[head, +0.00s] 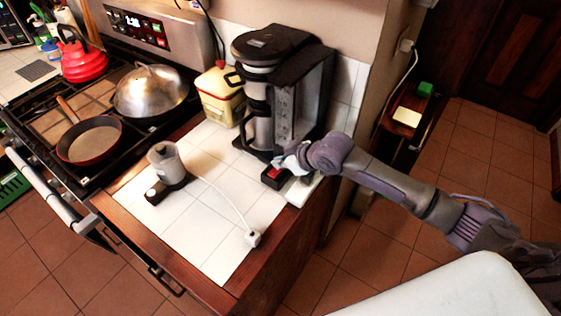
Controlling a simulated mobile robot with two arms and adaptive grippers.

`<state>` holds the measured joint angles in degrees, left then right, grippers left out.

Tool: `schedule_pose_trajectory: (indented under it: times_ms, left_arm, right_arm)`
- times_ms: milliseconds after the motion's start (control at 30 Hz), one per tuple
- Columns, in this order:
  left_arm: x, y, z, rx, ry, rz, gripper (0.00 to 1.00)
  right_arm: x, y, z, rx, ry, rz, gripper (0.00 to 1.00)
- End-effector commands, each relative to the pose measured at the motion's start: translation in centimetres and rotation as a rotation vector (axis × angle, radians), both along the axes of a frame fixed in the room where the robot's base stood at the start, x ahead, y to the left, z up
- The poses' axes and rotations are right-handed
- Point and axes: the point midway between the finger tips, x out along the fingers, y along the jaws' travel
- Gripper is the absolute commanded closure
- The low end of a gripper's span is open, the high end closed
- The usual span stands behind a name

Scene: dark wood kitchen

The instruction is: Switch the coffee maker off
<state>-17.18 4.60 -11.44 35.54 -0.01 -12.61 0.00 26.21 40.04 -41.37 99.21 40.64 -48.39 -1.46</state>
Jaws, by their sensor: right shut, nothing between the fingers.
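The coffee maker (303,92) is black and stands upright on the white tiled counter against the wall. A steel carafe (259,125) sits in its front bay. A small red part (276,172) on a dark base shows at its lower front right. My right arm comes in from the right, and my right gripper (282,164) is shut at this red part, low in front of the machine. I cannot tell whether the fingertips touch it. The gripper's fingers are small and partly hidden by the wrist. My left gripper is not in view.
A small grey grinder-like appliance (166,162) stands on the counter (205,235), its white cord ending in a plug (253,238). A yellow-and-red canister (220,95) is left of the coffee maker. The stove holds a red kettle (82,57), a domed lid (150,90) and a pan (90,140).

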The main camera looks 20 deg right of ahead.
Motion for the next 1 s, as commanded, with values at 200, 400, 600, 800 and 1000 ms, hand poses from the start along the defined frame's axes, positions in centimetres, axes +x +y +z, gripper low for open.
schedule_pose_trajectory:
  times_ms: [200, 400, 600, 800, 1000]
  left_arm:
    - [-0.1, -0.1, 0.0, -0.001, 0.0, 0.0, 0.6]
    - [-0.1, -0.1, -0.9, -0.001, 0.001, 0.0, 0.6]
    - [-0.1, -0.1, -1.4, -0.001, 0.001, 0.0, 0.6]
    - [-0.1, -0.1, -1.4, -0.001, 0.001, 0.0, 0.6]
    - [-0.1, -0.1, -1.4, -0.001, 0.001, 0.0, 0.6]
  right_arm:
    - [-1.5, -1.7, 2.9, -0.004, -0.003, 0.001, 1.0]
    - [-3.5, -3.7, 5.6, -0.004, -0.003, -0.001, 1.0]
    - [-4.7, -4.8, 7.5, -0.001, -0.001, 0.0, 1.0]
    - [-5.0, -5.0, 8.0, 0.0, 0.0, 0.0, 1.0]
    - [-5.0, -5.0, 8.0, 0.0, 0.0, 0.0, 1.0]
